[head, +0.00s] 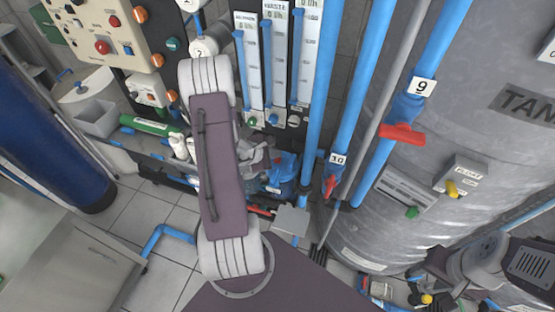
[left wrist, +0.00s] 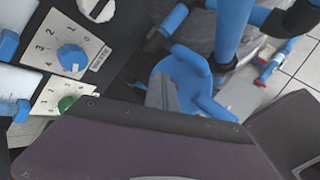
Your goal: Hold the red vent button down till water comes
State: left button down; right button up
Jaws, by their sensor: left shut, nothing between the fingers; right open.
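The blue filter housing (head: 283,172) stands low behind my left arm in the head view. Its blue top (left wrist: 182,78) fills the middle of the left wrist view. I cannot make out a red vent button on it in either view. My left gripper (head: 262,160) is shut and empty beside the housing, partly hidden by my arm link. Its grey fingers (left wrist: 163,95) show in front of the blue top in the left wrist view; I cannot tell whether they touch it. My right gripper (head: 432,285) is open at the lower right, away from the housing. No running water is visible.
Flowmeters (head: 275,60) with small dials stand above the housing. A panel with a red mushroom button (head: 102,47) is at the upper left. Blue pipes with red-handled valves (head: 402,134) and a large grey tank (head: 470,110) stand on the right.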

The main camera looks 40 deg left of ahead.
aim_at(275, 161)
dwell(0.8)
pick_arm(q)
jog(key=shift+f+b, duration=0.45)
jog(key=shift+b, duration=0.35)
jog(key=shift+f+b, duration=0.45)
jog(key=shift+b, duration=0.25)
dwell(0.4)
dwell(3.5)
jog(key=shift+r+p, duration=0.5)
jog(key=shift+r, duration=0.4)
jog(key=shift+r+p, duration=1.6)
jog(key=shift+r, duration=1)
jog(key=shift+f, duration=0.1)
